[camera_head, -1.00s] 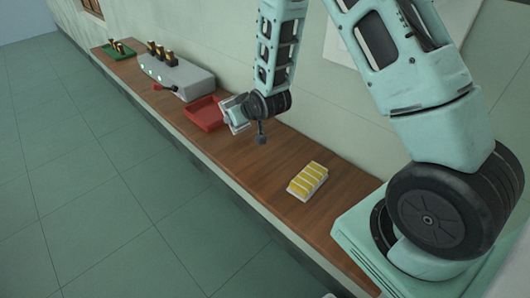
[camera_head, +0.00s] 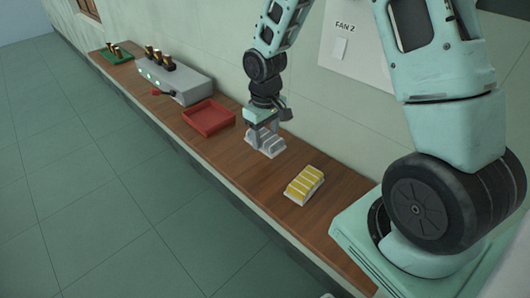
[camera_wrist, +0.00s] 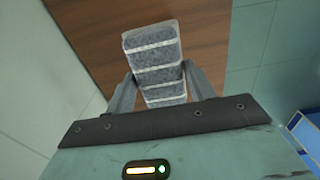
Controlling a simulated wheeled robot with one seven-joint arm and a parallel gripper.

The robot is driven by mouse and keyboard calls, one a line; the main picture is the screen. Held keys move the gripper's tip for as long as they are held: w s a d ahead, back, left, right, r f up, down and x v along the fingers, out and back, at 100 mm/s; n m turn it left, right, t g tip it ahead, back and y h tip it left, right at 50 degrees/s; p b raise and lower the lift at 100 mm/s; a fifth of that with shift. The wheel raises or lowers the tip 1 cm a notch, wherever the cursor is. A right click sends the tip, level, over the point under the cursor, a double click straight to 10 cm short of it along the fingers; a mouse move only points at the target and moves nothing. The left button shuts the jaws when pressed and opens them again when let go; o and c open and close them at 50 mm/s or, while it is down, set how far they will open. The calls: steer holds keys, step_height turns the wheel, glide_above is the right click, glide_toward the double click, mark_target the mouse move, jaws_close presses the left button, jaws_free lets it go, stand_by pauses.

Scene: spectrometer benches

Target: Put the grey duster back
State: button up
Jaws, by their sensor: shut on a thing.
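The grey duster is a grey block with white bands. In the head view the duster (camera_head: 262,141) is low over the bench, between the red tray and the yellow duster. My gripper (camera_head: 264,128) points down and is shut on it. In the wrist view the duster (camera_wrist: 153,47) sits between the two fingers of my gripper (camera_wrist: 160,88), with its far end reaching out past them. Brown bench top (camera_wrist: 95,30) lies behind it. I cannot tell whether the duster's underside touches the bench.
A yellow and white striped block (camera_head: 305,184) lies on the bench to the right. A red tray (camera_head: 208,118) stands to the left, then a grey instrument (camera_head: 180,82) and a green tray (camera_head: 117,56). The wall runs close behind. A blue object (camera_wrist: 308,135) shows at the wrist view's right edge.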

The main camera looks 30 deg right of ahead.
mark_target(265, 160)
steer(key=shift+f+p, duration=0.4)
steer(key=shift+f, duration=2.75)
steer(key=o, duration=0.9)
steer(key=shift+r, duration=0.1)
step_height(265, 160, up, 11)
steer(key=shift+r+b, duration=0.2)
steer(key=shift+b, duration=0.7)
steer(key=s+a+r+n, duration=0.2)
steer(key=s+a, duration=0.4)
steer(key=s, duration=0.2)
steer(key=s+a+r+n, duration=0.1)
steer(key=s+a+r, duration=0.2)
steer(key=s+a, duration=0.3)
steer(key=s+a+r+n, duration=0.2)
steer(key=s+a, duration=0.5)
steer(key=s, duration=0.2)
steer(key=shift+s+r+n+y, duration=0.3)
steer(key=shift+r, duration=0.05)
